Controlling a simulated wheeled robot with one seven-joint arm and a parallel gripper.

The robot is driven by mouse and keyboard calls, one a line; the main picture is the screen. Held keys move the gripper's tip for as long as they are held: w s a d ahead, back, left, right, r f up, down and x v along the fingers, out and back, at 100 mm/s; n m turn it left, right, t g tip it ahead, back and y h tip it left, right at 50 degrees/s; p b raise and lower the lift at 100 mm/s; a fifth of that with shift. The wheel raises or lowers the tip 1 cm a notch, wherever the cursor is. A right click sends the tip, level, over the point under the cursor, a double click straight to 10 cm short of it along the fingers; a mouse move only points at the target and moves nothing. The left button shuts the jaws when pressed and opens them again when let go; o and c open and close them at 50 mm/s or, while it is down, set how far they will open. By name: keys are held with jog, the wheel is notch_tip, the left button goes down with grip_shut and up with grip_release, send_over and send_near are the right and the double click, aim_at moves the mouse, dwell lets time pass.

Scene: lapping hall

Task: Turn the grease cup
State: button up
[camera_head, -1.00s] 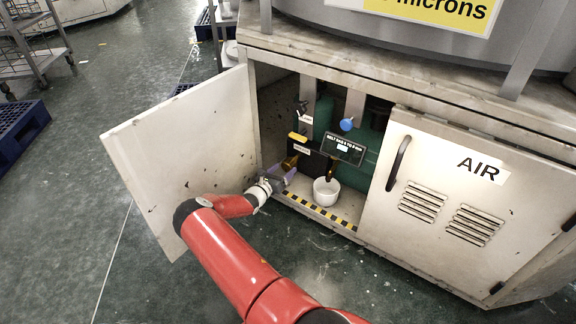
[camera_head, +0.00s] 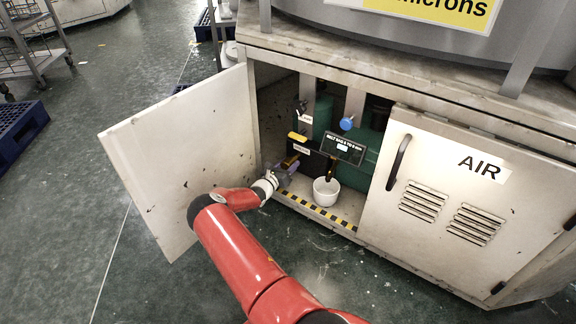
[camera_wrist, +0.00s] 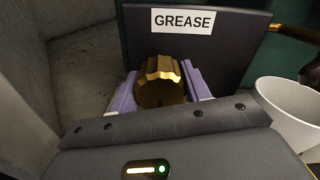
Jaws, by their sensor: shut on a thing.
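The grease cup (camera_wrist: 160,82) is a brass knob with a ridged rim, below a white GREASE label (camera_wrist: 183,21) on a dark plate in the wrist view. My gripper (camera_wrist: 157,92) has its purple fingers on either side of the cup and is shut on it. In the head view my gripper (camera_head: 287,172) reaches into the open cabinet at its lower left. The cup is mostly hidden there, with some brass showing (camera_head: 291,161) just above the fingers.
A white pot (camera_head: 326,191) stands right of my gripper, on the cabinet floor behind a yellow-black striped edge (camera_head: 318,209). The open door (camera_head: 190,150) stands to the left. A closed AIR door (camera_head: 455,200) is to the right. A blue knob (camera_head: 347,124) sits above.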

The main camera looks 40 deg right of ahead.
aim_at(286, 168)
jog(key=shift+m, duration=0.5)
jog(key=m, duration=0.3)
jog(key=shift+m, duration=0.3)
jog(key=shift+s+m+p, duration=0.15)
jog(key=shift+m+p, duration=0.15)
jog(key=shift+m, duration=1.8)
jog(key=o, duration=1)
jog(key=shift+c, duration=0.2)
jog(key=shift+a, duration=0.1)
jog(key=p+v, duration=0.1)
jog(key=v, duration=0.6)
jog(key=shift+s+a, duration=0.1)
jog(key=shift+a, duration=0.15)
